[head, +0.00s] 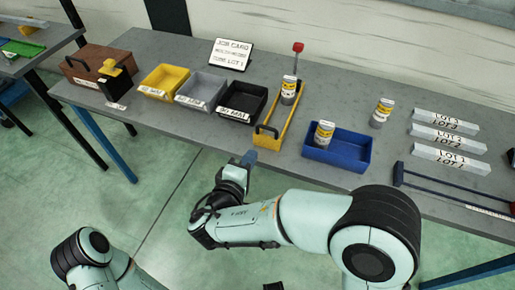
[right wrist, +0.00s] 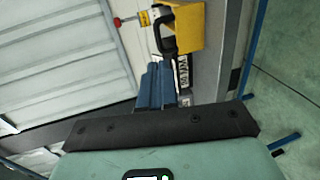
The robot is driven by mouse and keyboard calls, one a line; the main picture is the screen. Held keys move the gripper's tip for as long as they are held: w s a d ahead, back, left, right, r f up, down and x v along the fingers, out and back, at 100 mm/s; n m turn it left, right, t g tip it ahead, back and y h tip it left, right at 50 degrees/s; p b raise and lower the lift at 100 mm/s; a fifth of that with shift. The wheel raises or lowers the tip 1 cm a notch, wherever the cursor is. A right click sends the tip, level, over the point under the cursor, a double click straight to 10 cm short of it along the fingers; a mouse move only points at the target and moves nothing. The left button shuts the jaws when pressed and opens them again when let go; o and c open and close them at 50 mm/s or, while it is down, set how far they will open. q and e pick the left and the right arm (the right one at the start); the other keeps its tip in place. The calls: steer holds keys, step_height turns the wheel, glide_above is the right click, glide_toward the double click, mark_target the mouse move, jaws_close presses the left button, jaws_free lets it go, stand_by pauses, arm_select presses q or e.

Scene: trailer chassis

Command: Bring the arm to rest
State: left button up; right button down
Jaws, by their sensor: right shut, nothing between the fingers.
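My right arm reaches across the lower middle of the head view. Its gripper (head: 247,160) is at the front edge of the grey bench (head: 200,55), just in front of the yellow tote with the black handle (head: 283,120). In the right wrist view the blue fingers of the right gripper (right wrist: 157,85) are together and empty. The yellow tote (right wrist: 190,30) shows beyond them, apart from the fingertips as far as I can tell. Part of my left arm shows at the lower left of the head view; its gripper is out of sight.
A yellow bin (head: 164,82), a grey bin (head: 201,90) and a black bin (head: 242,101) stand left of the tote. A blue tray (head: 345,160) holding a can (head: 324,134) stands to the right. Green floor (head: 150,185) lies open before the bench.

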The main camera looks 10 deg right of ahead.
arm_select(q)
steer(key=shift+f, duration=0.1)
arm_select(e)
steer(key=v, duration=0.3)
steer(key=shift+s, duration=0.1)
steer(key=s+d+f+n+g+y+p, duration=0.1)
steer(key=s+d+f+g, duration=0.15)
steer(key=f, duration=0.45)
steer(key=s+d+f+g, duration=0.1)
steer(key=d+f+g, duration=0.1)
steer(key=f+g, duration=0.35)
arm_select(q)
step_height(320, 180, up, 8)
steer(key=w+p, duration=0.2)
steer(key=p, duration=0.4)
steer(key=shift+w+f, duration=0.2)
arm_select(e)
steer(key=s+d+f+m+g+y, duration=0.1)
steer(key=s+f+m+g+y, duration=0.2)
steer(key=s+f+m+y, duration=0.2)
steer(key=s+d+f+m+g+y, duration=0.1)
steer(key=s+f+m+g+y, duration=0.1)
steer(key=s+f+m+y, duration=0.4)
steer(key=s+f+m, duration=0.2)
steer(key=s+f, duration=0.2)
steer(key=f, duration=0.3)
steer(key=s+f+m, duration=0.3)
steer(key=s+f, duration=0.2)
steer(key=f, duration=0.2)
steer(key=shift+g, duration=0.4)
